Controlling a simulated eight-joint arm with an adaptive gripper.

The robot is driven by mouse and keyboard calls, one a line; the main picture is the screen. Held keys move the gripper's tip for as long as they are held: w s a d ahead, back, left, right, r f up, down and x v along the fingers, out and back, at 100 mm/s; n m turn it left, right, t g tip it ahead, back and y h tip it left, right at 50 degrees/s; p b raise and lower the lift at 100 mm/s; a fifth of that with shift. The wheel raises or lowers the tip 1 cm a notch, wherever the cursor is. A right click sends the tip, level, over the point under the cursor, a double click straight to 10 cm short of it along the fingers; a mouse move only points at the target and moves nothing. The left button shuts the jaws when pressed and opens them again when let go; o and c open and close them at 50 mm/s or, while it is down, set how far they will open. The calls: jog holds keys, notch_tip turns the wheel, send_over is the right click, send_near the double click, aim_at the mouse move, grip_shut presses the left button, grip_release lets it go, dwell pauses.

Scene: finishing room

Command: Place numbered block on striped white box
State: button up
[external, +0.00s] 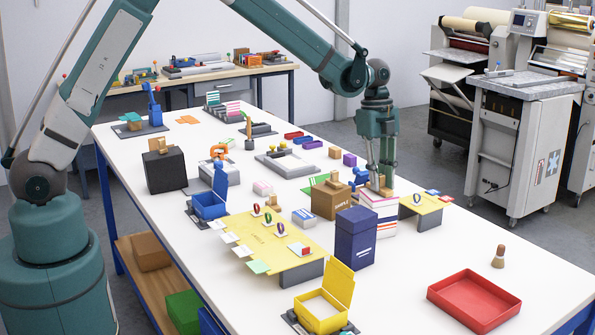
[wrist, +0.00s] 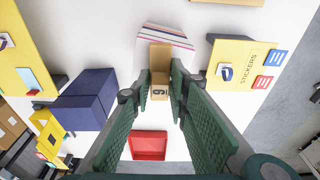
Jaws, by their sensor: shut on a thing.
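The numbered block (wrist: 160,91), tan with a dark digit on one face, is between the fingers of my gripper (wrist: 160,83) in the wrist view. My gripper is shut on it. The striped white box (external: 378,222), with red and blue bands, stands on the table right of centre in the external view. My gripper (external: 381,184) points down right over its top, and a tan bit of the block shows there. In the wrist view the striped box (wrist: 172,36) lies just beyond and under the block. I cannot tell whether the block touches its top.
A dark blue box (external: 355,238) stands in front of the striped box, and a cardboard box (external: 326,203) is on its left. A yellow sticker stand (external: 424,206) is close on its right. A red tray (external: 474,300) lies nearer the front, with bare table between.

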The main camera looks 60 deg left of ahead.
jog(key=shift+f, duration=0.2)
jog(key=o, duration=0.9)
jog(key=shift+c, duration=0.2)
jog(key=shift+r, duration=0.2)
notch_tip(320, 180, up, 12)
jog(key=a, duration=0.1)
jog(key=shift+a+b, duration=0.3)
jog(key=shift+a, duration=0.1)
